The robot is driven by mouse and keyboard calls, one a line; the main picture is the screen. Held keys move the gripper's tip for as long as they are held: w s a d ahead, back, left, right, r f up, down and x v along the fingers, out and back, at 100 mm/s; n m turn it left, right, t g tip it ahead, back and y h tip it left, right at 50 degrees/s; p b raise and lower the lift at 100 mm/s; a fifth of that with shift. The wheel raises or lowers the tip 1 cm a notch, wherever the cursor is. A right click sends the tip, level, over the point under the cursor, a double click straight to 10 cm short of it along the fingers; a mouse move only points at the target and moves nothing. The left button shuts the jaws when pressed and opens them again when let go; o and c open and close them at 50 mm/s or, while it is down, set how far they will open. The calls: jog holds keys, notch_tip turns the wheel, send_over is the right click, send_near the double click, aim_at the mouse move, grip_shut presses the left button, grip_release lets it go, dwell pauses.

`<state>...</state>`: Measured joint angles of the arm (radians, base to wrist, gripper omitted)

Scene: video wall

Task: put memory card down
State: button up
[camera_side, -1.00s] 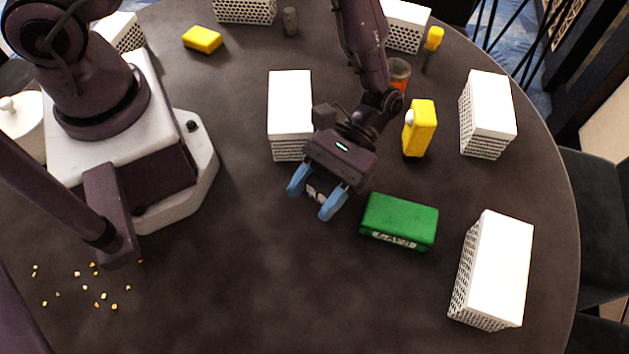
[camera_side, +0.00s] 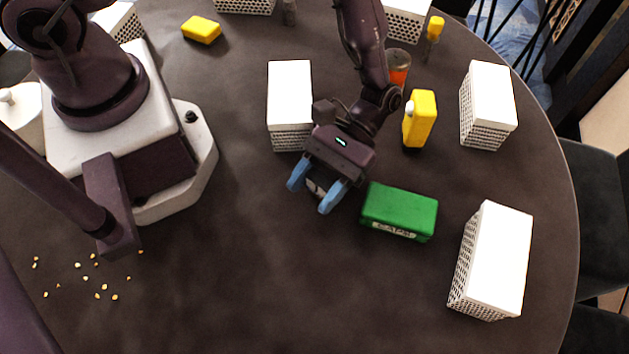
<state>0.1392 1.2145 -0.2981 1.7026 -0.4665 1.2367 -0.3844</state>
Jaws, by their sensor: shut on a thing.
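My gripper (camera_side: 316,187) is over the middle of the dark round table (camera_side: 250,270), with its blue fingers pointing down toward the front. It is shut on a small grey and dark piece, the memory card (camera_side: 316,189). The card is mostly hidden between the fingers and too small to make out in detail. I cannot tell whether it touches the table.
A green box (camera_side: 399,208) stands just right of the fingers. White perforated boxes stand behind (camera_side: 290,95) and at the right (camera_side: 495,260). A yellow bottle (camera_side: 420,118) is behind the green box. Small crumbs (camera_side: 100,280) lie front left. The table's front middle is clear.

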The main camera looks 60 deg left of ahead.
jog(key=shift+f, duration=0.1)
jog(key=o, duration=1)
